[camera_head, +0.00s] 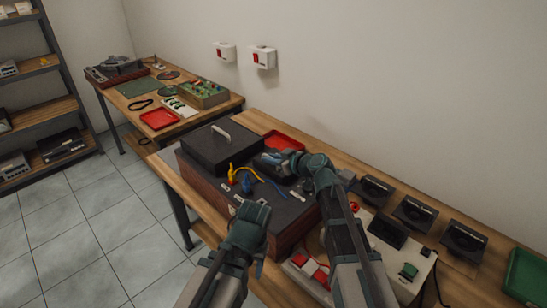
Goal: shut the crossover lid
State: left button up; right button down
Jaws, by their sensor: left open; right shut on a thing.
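A dark lid (205,150) with a pale handle (221,133) covers the left part of a brown, dark-topped box (285,229) on the bench. The rest of the box top is open to view, with a yellow piece (232,174), a blue piece (247,184) and thin yellow and blue wires on it. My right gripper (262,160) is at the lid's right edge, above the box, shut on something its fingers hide. I cannot tell whether that is the lid. My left gripper (258,257) is open and empty, low in front of the box's near side.
A red tray (284,141) lies behind the box. Several black speaker-like units (415,213) and a green tray (525,274) stand to the right. A second bench (142,87) with a red tray (159,119) stands at the back left. The tiled floor at left is clear.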

jog(key=shift+s+a+f, duration=0.15)
jog(key=shift+f, duration=0.2)
dwell(0.4)
jog(key=c, duration=0.9)
grip_release()
jog(key=p+v, duration=0.4)
jog(key=v, duration=0.9)
jog(key=shift+s+d+r+p, duration=0.2)
jog(key=shift+s+p, duration=0.05)
jog(key=shift+p, duration=0.15)
